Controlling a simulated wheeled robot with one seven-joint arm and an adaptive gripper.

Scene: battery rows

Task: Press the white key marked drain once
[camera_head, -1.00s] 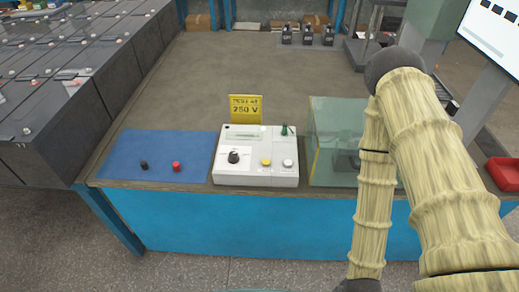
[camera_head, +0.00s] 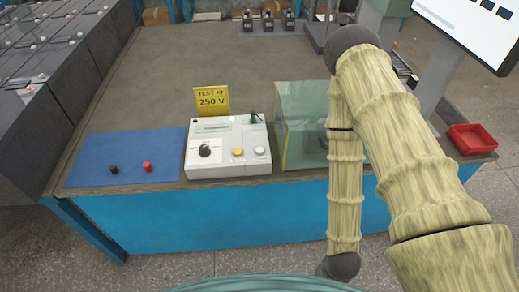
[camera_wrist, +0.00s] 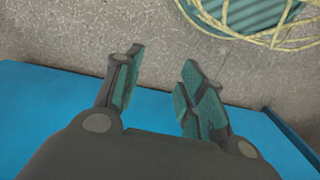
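A white tester box (camera_head: 228,147) stands at the front edge of the workbench in the head view. On its top are a black knob (camera_head: 204,150), a yellow key (camera_head: 237,152) and, to the right of that, a white key (camera_head: 259,151). The labels by the keys are too small to read. My gripper (camera_wrist: 160,88) shows in the wrist view with its teal-padded fingers spread apart and nothing between them. It is over the floor, with the blue bench front along the lower part of that view. In the head view my gripper is not clearly seen.
A yellow sign (camera_head: 212,101) reading "TEST AT 250 V" stands behind the box. A clear greenish case (camera_head: 296,125) is right of it. A blue mat (camera_head: 115,170) with black and red terminals lies left. A red tray (camera_head: 472,138) is at right.

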